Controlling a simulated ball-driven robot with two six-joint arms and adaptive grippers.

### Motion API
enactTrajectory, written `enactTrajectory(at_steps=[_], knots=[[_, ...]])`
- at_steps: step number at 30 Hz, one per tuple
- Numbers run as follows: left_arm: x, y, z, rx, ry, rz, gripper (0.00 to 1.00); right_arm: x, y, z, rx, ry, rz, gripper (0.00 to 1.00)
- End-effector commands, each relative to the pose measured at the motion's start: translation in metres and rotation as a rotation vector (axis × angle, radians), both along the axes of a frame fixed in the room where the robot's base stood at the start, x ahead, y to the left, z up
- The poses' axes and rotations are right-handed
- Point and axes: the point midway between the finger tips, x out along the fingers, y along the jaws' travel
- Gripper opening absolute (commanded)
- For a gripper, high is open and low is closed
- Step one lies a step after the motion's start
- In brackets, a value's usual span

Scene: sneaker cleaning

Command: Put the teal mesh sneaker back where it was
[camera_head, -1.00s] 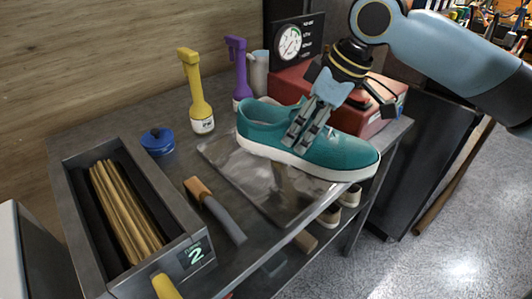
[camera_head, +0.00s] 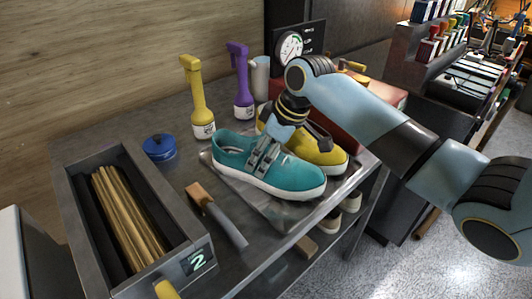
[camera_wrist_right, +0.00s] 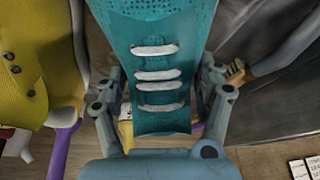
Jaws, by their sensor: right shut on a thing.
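The teal mesh sneaker (camera_head: 232,155) is at the grey metal tray (camera_head: 283,217), toe to the right, roughly level. I cannot tell whether its white sole touches the tray or hovers just above it. My right gripper (camera_head: 266,154) is shut on the sneaker from above, at its tongue and laces. In the right wrist view the teal upper with white laces (camera_wrist_right: 160,35) lies between my two fingers (camera_wrist_right: 160,100). A yellow sneaker (camera_head: 325,155) stands close behind it; it also shows in the wrist view (camera_wrist_right: 25,65). My left gripper is not in view.
A brush (camera_head: 215,213) lies left of the tray. Behind stand a yellow spray bottle (camera_head: 198,100), a purple one (camera_head: 241,85) and a blue tin (camera_head: 159,146). A crate of wooden sticks (camera_head: 195,258) fills the left side; a red box (camera_head: 370,115) is behind the shoes.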

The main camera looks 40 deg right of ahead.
Motion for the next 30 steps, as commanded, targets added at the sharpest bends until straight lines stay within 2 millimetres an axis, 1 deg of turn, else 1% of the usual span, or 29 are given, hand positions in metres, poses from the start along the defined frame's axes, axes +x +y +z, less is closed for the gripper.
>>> enactTrajectory(at_steps=[5, 6, 11, 19, 23, 26, 30], knots=[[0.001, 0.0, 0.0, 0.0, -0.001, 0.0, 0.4, 0.0, 0.0, -0.001, 0.0, -0.001, 0.0, 0.23], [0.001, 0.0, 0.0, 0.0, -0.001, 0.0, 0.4, 0.0, 0.0, -0.002, 0.0, 0.001, 0.0, 0.72], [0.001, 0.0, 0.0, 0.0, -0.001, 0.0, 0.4, 0.0, 0.0, -0.002, 0.0, 0.001, 0.0, 0.93], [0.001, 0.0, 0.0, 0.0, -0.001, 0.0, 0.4, 0.0, 0.0, -0.001, 0.0, 0.0, 0.0, 0.94], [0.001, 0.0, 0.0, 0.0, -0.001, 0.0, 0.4, -0.002, -0.002, 0.007, -0.002, -0.001, 0.0, 0.94], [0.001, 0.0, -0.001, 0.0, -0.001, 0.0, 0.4, -0.008, -0.006, 0.022, -0.003, -0.002, 0.002, 0.94], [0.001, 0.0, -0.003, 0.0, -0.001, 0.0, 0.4, -0.018, -0.012, 0.052, -0.006, -0.003, 0.001, 0.94]])
